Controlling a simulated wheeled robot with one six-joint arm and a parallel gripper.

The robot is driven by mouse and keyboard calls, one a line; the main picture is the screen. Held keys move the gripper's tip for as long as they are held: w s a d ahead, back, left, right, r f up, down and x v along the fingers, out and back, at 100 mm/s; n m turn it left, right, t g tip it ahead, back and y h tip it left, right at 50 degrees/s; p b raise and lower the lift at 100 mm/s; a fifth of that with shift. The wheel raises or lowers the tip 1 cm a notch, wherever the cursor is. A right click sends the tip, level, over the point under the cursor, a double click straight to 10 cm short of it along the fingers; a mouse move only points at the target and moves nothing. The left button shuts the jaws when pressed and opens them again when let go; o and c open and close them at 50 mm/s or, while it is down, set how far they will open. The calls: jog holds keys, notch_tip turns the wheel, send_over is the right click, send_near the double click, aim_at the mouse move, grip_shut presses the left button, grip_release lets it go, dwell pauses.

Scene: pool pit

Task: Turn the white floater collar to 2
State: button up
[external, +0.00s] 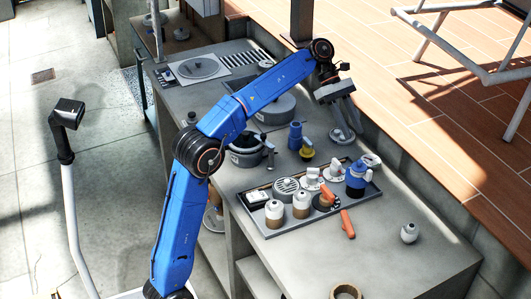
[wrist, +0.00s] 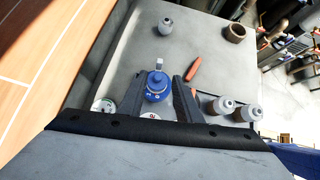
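Two white round pieces with raised tops, (external: 312,180) and (external: 336,171), stand in the dark tray (external: 270,232); either may be the white floater collar, and I cannot tell which. In the wrist view, one white disc (wrist: 103,105) is left of the fingers, and another (wrist: 150,116) is mostly hidden by my gripper's body. Their marks are too small to read. A blue floater (external: 358,178) with a white top stands at the tray's right end. My gripper (external: 345,136) is open and empty, above and behind the tray. In the wrist view, the blue floater shows between its fingers (wrist: 157,80).
A dark pot (external: 246,153), a blue cylinder (external: 295,135) and a yellow piece (external: 307,153) stand behind. A grey bottle (external: 409,233) is right; counter around it is clear.

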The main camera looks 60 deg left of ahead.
aim_at(370, 170)
jog(key=x, duration=1.5)
jog(key=shift+f, duration=0.2)
jog(key=shift+c, duration=0.3)
grip_shut()
